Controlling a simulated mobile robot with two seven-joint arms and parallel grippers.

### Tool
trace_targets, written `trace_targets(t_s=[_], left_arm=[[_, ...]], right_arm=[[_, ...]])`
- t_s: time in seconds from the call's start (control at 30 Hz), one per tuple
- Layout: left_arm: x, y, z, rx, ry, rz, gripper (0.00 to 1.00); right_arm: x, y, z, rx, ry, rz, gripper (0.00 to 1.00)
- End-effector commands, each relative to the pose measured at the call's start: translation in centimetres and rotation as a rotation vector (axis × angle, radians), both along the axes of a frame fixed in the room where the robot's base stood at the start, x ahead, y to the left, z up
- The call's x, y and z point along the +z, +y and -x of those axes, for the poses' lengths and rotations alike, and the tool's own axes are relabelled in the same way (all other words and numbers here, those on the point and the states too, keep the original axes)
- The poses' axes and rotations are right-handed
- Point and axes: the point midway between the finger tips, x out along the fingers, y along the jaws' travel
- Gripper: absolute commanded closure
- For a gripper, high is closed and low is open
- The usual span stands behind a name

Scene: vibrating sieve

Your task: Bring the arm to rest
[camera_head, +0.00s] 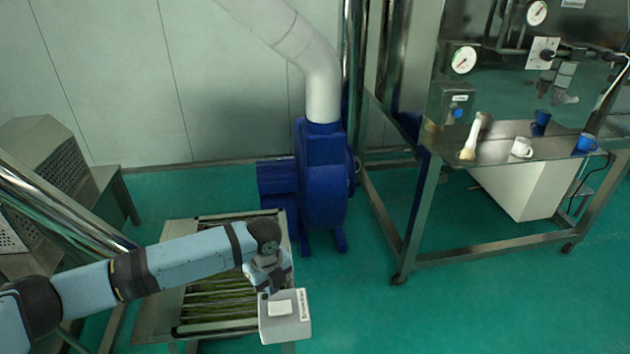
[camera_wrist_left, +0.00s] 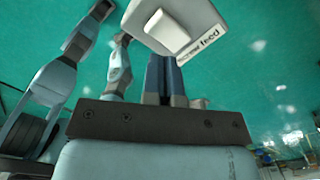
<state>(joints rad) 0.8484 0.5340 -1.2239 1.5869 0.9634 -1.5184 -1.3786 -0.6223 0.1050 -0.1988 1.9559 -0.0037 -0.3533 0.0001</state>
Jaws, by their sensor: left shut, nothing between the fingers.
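My left arm reaches in from the left in the head view. Its gripper (camera_head: 267,293) is beside a pale grey switch box (camera_head: 298,328) with a white rocker (camera_head: 280,308). In the left wrist view the two dark fingers (camera_wrist_left: 164,76) are shut together with nothing between them. The same box, marked "feed" (camera_wrist_left: 165,38), is just past the fingertips there. I cannot tell whether the fingers touch it. My right gripper does not show in the head view.
The box sits at the right corner of a slatted metal machine (camera_head: 150,322) with green matter between slats. A blue blower (camera_head: 325,185) with a white pipe stands behind. A metal table (camera_head: 485,152) with cups and a brush is at right. Green floor (camera_head: 440,315) is clear.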

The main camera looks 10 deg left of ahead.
Motion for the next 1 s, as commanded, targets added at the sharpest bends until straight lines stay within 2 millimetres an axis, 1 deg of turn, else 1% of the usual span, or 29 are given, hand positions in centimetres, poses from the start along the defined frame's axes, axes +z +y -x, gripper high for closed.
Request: trace_targets(t_s=[0.07,0.13,0.17,0.27,0.3,0.43,0.5,0.6,0.67,0.77,0.87,0.97,1.0], left_arm=[[-0.3,-0.4,0.3,0.008,-0.002,0.011,1.00],[-1.0,-1.3,0.8,0.031,-0.012,0.044,1.00],[-1.4,-2.0,1.2,0.050,-0.016,0.065,1.00],[-3.2,-4.7,3.0,0.149,-0.042,0.172,1.00],[-3.9,-6.0,3.8,0.203,-0.054,0.227,1.00],[-5.6,-9.4,6.3,0.418,-0.084,0.414,1.00],[-6.3,-10.5,7.5,0.544,-0.093,0.509,1.00],[-7.0,-11.4,9.1,0.735,-0.102,0.638,1.00],[-7.5,-11.4,10.1,0.853,-0.105,0.708,1.00],[-8.2,-10.7,11.8,1.055,-0.113,0.815,1.00],[-9.1,-9.0,13.6,1.257,-0.128,0.907,1.00],[-10.0,-6.4,15.9,1.454,-0.154,0.983,1.00],[-10.4,-5.2,16.9,1.529,-0.168,1.010,1.00]], right_arm=[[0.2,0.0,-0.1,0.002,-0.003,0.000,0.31],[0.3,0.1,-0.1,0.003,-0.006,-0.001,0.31],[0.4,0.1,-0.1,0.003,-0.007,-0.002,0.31],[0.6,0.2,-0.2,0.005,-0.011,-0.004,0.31],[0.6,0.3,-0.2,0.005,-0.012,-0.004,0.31],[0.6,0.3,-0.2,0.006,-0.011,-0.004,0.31],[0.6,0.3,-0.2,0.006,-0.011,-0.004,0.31],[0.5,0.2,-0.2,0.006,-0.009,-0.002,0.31],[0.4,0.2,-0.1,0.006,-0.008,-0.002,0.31],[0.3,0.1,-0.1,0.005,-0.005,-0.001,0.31],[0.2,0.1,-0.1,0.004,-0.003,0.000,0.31],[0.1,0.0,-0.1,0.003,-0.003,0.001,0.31],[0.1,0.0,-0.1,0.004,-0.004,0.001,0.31]])
